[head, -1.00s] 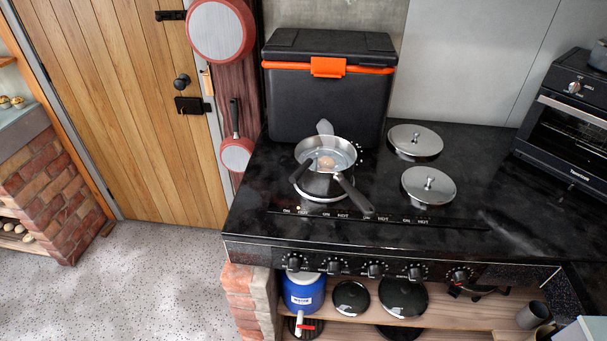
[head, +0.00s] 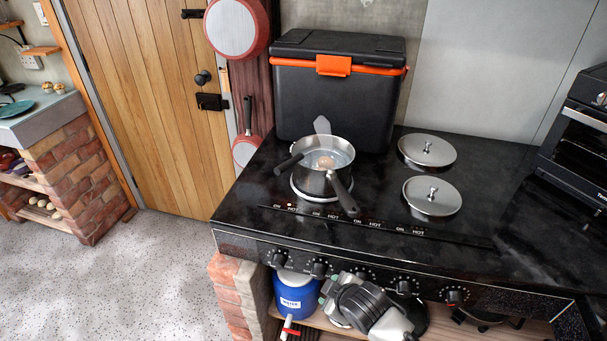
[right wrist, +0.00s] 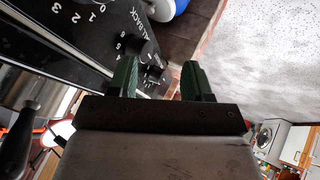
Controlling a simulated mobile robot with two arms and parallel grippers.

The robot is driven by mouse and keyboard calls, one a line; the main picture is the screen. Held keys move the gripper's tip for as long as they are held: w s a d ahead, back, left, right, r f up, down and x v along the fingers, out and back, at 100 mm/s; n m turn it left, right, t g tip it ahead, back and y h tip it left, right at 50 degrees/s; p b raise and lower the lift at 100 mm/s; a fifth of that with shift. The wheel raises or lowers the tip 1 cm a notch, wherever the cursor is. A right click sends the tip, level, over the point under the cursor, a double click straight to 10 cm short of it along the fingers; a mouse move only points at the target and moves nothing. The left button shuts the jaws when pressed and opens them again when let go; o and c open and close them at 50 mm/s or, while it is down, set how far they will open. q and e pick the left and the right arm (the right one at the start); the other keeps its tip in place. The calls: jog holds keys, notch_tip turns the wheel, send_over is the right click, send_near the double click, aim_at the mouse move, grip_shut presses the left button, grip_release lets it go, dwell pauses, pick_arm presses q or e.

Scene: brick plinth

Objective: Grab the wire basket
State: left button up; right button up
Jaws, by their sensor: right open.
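I cannot make out a wire basket in either view. My right gripper (head: 327,287) is in front of the stove's knob panel, low in the head view. In the right wrist view its two green fingers (right wrist: 158,78) are apart with nothing between them. A steel pot (head: 323,168) with dark handles stands on the left front burner of the black stove (head: 300,222). It holds clear liquid and a round, pale brown thing like an egg. My left gripper is not in view.
A black cool box (head: 335,105) with an orange latch stands behind the pot. Two lidded burners (head: 427,150) are to its right, and a dark oven (head: 582,140) at far right. A blue container (head: 296,295) sits on the shelf below. Speckled floor is free at left.

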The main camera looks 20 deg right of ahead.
jog(key=w+r+n+t+y, duration=0.1)
jog(key=w+r+n+t, duration=0.45)
jog(key=r, duration=0.85)
jog(key=n+t+y, duration=0.1)
jog(key=n, duration=0.5)
send_near(299, 160)
jog(key=x, duration=0.5)
jog(key=shift+w+d, duration=0.15)
jog(key=shift+w, duration=0.2)
jog(key=shift+p+x, duration=0.45)
jog(key=shift+x, duration=0.35)
jog(key=x, duration=0.4)
jog(key=shift+s+f+p, duration=0.1)
jog(key=shift+f+p, duration=0.05)
jog(key=shift+p, duration=0.25)
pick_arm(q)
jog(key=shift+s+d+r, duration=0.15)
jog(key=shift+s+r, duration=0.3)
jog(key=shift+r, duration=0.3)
pick_arm(e)
jog(key=shift+s, duration=0.1)
grip_shut()
